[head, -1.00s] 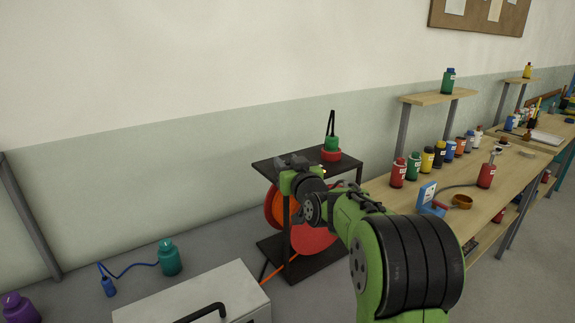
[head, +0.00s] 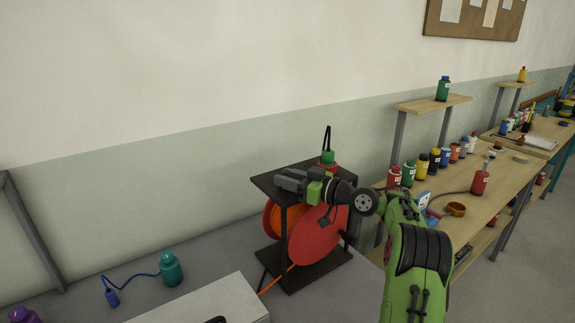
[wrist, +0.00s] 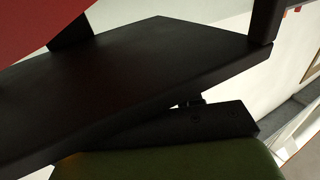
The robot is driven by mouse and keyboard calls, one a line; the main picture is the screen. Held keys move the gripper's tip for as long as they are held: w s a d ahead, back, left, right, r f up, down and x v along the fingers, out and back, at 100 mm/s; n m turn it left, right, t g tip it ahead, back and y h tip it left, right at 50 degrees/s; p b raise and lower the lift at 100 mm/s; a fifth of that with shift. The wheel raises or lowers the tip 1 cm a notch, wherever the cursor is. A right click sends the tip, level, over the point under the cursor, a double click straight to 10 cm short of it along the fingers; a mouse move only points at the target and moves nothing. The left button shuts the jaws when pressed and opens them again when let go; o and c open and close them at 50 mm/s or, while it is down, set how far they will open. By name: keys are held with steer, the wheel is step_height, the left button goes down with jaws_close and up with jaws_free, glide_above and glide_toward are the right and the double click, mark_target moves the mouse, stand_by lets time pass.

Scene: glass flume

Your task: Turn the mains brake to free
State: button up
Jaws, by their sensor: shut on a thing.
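The mains reel stands in a black frame (head: 315,277) with a large red disc (head: 318,236) and orange cable. The red disc fills the upper left corner in the wrist view (wrist: 40,25). My gripper (head: 284,180) is at the frame's top front edge, jaws pointing left in the head view. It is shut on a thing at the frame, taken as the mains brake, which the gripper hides. In the wrist view, a black finger (wrist: 195,125) lies close by the frame's dark plate (wrist: 150,70). The brake's setting cannot be read.
A green-and-red item with a black upright loop (head: 327,158) stands on the frame's top. The bench (head: 470,205) at the right carries several bottles.

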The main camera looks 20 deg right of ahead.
steer(key=p, duration=0.2)
steer(key=n+g+y+p, duration=0.1)
steer(key=p, duration=0.1)
steer(key=shift+w+d+r, duration=0.1)
steer(key=shift+d+r, duration=0.05)
steer(key=shift+r, duration=0.2)
steer(key=y+p, duration=0.1)
steer(key=p, duration=0.2)
steer(key=shift+n+g, duration=0.3)
steer(key=shift+f+n+g+y+p, duration=0.25)
steer(key=shift+n+g+y+p, duration=0.3)
steer(key=shift+p, duration=1.3)
steer(key=o, duration=1)
steer(key=shift+o, duration=0.2)
steer(key=v, duration=1.5)
steer(key=shift+d, duration=0.3)
